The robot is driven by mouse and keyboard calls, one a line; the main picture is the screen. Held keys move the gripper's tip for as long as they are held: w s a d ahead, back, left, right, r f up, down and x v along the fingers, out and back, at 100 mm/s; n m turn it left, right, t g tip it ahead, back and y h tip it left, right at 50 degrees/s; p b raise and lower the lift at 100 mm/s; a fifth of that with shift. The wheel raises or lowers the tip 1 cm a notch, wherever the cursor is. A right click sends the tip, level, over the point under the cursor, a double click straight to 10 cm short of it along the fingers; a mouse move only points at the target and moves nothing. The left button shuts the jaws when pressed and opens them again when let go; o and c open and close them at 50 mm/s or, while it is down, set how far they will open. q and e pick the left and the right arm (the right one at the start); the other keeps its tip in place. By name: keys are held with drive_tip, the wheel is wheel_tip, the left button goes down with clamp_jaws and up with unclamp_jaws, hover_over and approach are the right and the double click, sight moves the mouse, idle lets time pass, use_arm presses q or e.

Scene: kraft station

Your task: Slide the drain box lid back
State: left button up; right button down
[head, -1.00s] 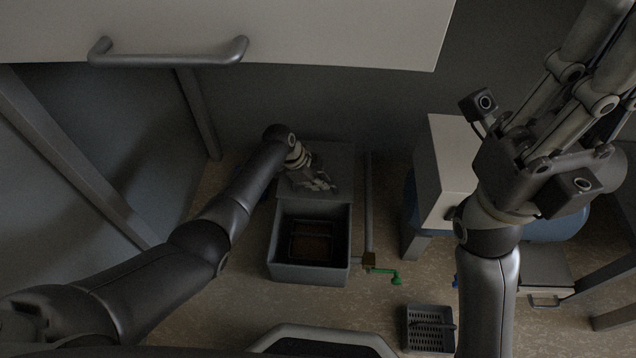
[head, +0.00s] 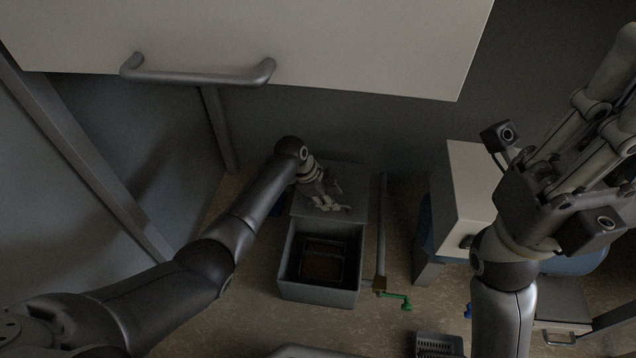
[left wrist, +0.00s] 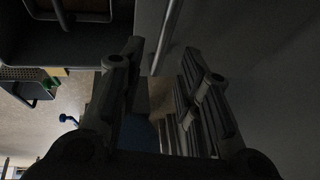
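The drain box (head: 318,293) is a grey open-topped box on the floor in the head view. Its front part is open and shows a dark frame inside. The flat grey lid (head: 352,181) covers the back part. My left gripper (head: 333,203) is over the lid, near its front edge; contact cannot be told. In the left wrist view its fingers (left wrist: 160,95) are apart with nothing visible between them. The box corner (left wrist: 85,42) shows at upper left there. My right gripper (head: 612,95) is raised at the right, far from the box, its fingertips cut off or unclear.
A pipe (head: 382,230) with a green-handled valve (head: 397,297) runs along the box's right side. A white cabinet (head: 468,190) stands further right. A grey basket (head: 438,345) is at the front. A white panel with a handle (head: 200,78) overhangs the top.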

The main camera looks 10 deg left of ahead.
use_arm(q)
drive_tip(key=v, duration=0.9)
drive_tip(key=shift+s+r, duration=0.1)
